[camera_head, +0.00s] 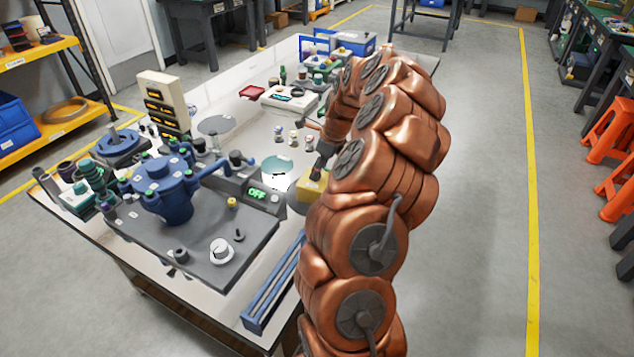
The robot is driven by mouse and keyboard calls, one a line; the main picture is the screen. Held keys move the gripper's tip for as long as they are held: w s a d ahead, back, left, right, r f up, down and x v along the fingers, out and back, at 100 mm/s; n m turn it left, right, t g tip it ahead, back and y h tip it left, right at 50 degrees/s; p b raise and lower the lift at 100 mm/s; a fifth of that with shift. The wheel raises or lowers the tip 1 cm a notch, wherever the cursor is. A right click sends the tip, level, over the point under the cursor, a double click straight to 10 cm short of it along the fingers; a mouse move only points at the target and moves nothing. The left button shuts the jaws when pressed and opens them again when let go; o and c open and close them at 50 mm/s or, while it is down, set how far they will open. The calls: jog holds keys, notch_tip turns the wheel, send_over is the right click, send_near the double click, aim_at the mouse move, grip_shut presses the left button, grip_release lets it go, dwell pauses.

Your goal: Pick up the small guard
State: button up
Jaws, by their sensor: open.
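My copper-coloured arm reaches over the right side of the bench. My gripper (318,172), small and dark, is at its end, pointing down, mostly hidden by the arm. It is open, just above a yellow block-like piece (309,190); I cannot tell whether they touch. I cannot tell for sure which piece is the small guard; the yellow piece is the nearest to the gripper.
A blue vessel (168,190) on a grey base plate (210,270) fills the front left. A box reading OFF (257,194) stands left of the yellow piece. A blue rail (272,290) lies at the front edge. A pale green disc (277,166) lies behind, near several small knobs.

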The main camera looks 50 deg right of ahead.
jog(key=shift+x, duration=0.85)
grip_shut()
